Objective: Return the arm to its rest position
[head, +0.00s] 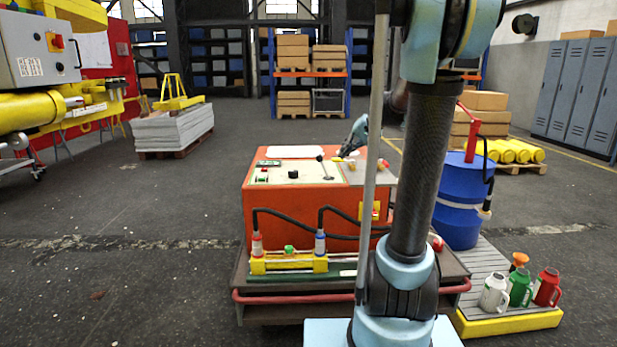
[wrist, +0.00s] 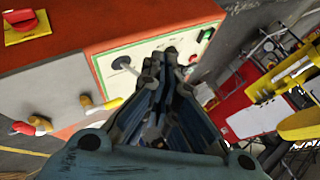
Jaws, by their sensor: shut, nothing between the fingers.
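My gripper (wrist: 163,58) points away from the wrist camera with its dark fingers together and nothing visible between them. In the wrist view it hangs over the orange console (wrist: 115,42), overlapping the cream control panel (wrist: 140,72). In the head view my gripper (head: 343,153) shows small, beyond my arm column, above the console (head: 300,203) near its back right edge. My column hides part of the arm. I cannot tell whether the fingers touch the console. A lever (head: 324,168) with a round knob stands on the console top, and it shows left of the fingers in the wrist view (wrist: 122,63).
Small white, yellow and red pieces (wrist: 35,125) lie on the console's grey top section. A blue drum (head: 459,205) and several jugs (head: 520,288) stand at right. A yellow fixture (head: 290,263) with black hoses sits in front. Open floor (head: 120,250) lies at left.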

